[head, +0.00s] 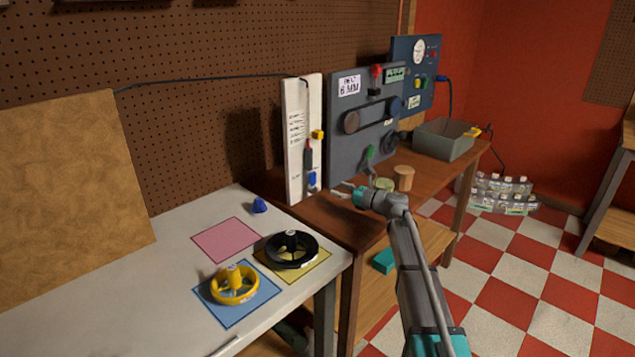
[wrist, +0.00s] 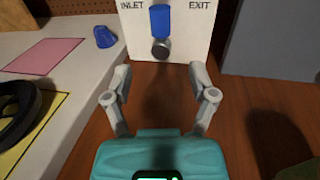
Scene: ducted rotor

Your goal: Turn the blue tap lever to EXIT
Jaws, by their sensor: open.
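The blue tap lever (wrist: 160,18) is on the lower part of a white upright panel (wrist: 187,45), above a dark round knob. It points straight up, between the printed words INLET on the left and EXIT on the right. In the head view the lever (head: 311,180) is small, low on the narrow white panel (head: 296,120). My gripper (wrist: 160,78) is open and empty in front of the panel, with one finger on each side of the lever's line. It is apart from the lever. In the head view my gripper (head: 345,189) is just right of the panel.
The brown bench (head: 340,230) is bare below my gripper. A grey panel (head: 365,125) with knobs stands to the right. Small round items (head: 404,178) and a grey bin (head: 443,139) lie beyond. A white table (head: 170,270) at left holds yellow and black rotors and a blue piece (head: 260,206).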

